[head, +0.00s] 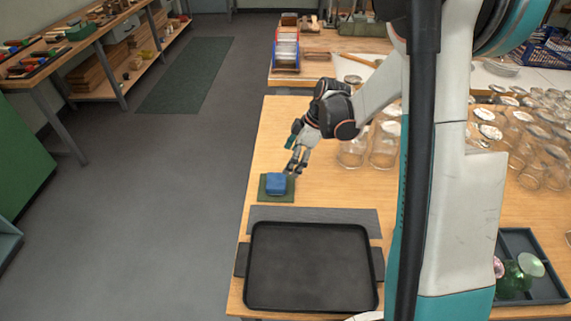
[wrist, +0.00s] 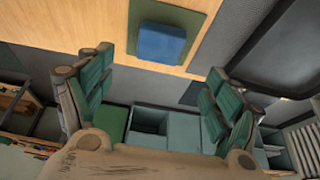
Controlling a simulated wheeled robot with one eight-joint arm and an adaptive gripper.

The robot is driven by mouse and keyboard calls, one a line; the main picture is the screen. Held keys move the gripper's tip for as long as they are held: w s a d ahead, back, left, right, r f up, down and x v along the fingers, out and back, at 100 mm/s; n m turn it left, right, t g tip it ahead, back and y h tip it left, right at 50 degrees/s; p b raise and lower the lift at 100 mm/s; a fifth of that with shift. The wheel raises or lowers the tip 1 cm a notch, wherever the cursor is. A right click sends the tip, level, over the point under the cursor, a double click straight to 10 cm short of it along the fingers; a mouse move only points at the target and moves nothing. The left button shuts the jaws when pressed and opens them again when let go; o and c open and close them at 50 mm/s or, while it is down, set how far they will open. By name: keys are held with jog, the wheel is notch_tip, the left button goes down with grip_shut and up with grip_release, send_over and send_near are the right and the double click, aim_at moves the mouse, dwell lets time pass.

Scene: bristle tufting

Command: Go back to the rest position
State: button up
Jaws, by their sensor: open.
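My gripper (head: 297,160) is above the wooden table, just beyond and to the right of a blue block (head: 277,183). The block rests on a small dark green mat (head: 276,198) near the table's left edge. In the wrist view my gripper (wrist: 160,100) has its two green-padded fingers spread wide with nothing between them. The blue block (wrist: 161,43) lies beyond the fingers on its green mat (wrist: 200,20), apart from them.
A black tray (head: 310,267) sits on the table's near left part, with grey mats around it. Glass jars (head: 385,145) crowd the table to the right. A dark tray (head: 540,289) with green glass is at the right. Open floor (head: 150,190) lies left of the table.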

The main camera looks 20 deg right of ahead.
jog(key=shift+v, duration=0.85)
jog(key=s+a+r+m+t+h, duration=0.1)
jog(key=s+a+r+m, duration=0.1)
jog(key=s+r+m, duration=0.3)
jog(key=s+a+r+m+t+h, duration=0.1)
jog(key=s+a+r, duration=0.1)
jog(key=s+r, duration=0.35)
jog(key=s+r+m+t+h, duration=0.1)
jog(key=s+r+m, duration=0.2)
jog(key=s, duration=0.3)
jog(key=s+a+r+m+t+h, duration=0.1)
jog(key=s+r+m+t, duration=0.1)
jog(key=s+r+m, duration=0.2)
jog(key=shift+s+a, duration=0.2)
jog(key=shift+s, duration=1.15)
jog(key=shift+o, duration=0.4)
